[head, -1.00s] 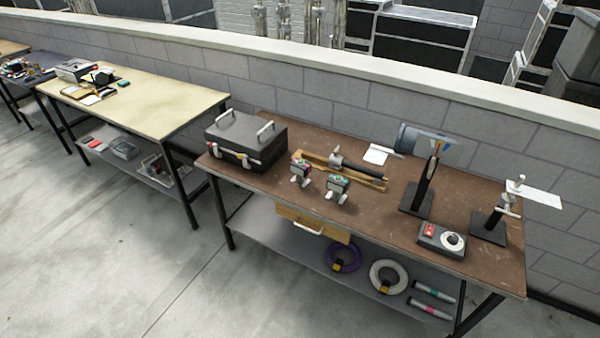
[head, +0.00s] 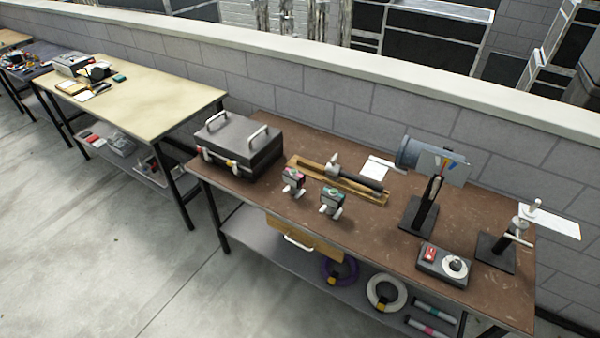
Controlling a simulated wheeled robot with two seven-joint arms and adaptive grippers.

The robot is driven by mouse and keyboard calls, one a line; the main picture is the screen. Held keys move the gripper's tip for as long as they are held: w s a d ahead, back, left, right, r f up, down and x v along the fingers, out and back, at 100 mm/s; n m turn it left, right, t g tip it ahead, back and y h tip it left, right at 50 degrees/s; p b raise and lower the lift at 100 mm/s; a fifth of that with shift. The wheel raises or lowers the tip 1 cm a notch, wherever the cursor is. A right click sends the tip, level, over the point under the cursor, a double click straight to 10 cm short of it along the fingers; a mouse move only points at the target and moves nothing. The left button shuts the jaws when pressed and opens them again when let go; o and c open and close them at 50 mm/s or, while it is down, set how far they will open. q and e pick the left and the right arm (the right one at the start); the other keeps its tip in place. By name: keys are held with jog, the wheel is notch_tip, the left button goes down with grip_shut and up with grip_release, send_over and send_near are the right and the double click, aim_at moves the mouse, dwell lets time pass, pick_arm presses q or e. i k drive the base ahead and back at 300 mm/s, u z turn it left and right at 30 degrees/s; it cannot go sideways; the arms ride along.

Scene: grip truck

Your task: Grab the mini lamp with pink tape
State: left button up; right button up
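Neither of my grippers shows in the head view.
The brown workbench (head: 380,228) carries a black case (head: 237,142), two small devices, a wooden rack, a red-button box (head: 444,264) and two stands. A drawer (head: 303,241) hangs beneath. A cream table (head: 150,105) stands left. The concrete floor in front is clear.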

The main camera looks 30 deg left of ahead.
aim_at(294, 181)
jog(key=u, duration=1.4)
